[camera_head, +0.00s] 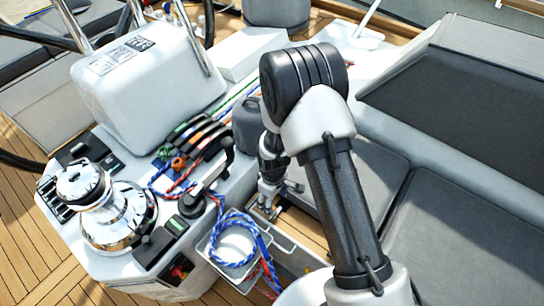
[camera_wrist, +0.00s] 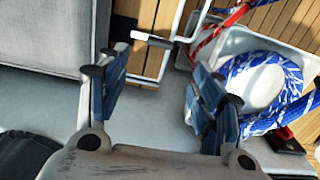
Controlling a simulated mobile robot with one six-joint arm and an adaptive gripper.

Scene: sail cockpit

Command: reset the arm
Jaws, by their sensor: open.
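My gripper (camera_head: 274,190) points down near the right edge of the white console in the head view, partly hidden behind my own arm. In the wrist view my gripper (camera_wrist: 156,82) has its two dark blue finger pads wide apart, with nothing between them. A pale grey surface and a thin metal frame show beyond the fingers.
A bin (camera_wrist: 208,43) with coiled blue and red rope (camera_wrist: 262,75) lies close by the right finger in the wrist view. A chrome winch (camera_head: 103,208), rope clutches (camera_head: 195,138) and a white box (camera_head: 150,75) stand to the left. Grey cushions (camera_head: 465,240) lie right.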

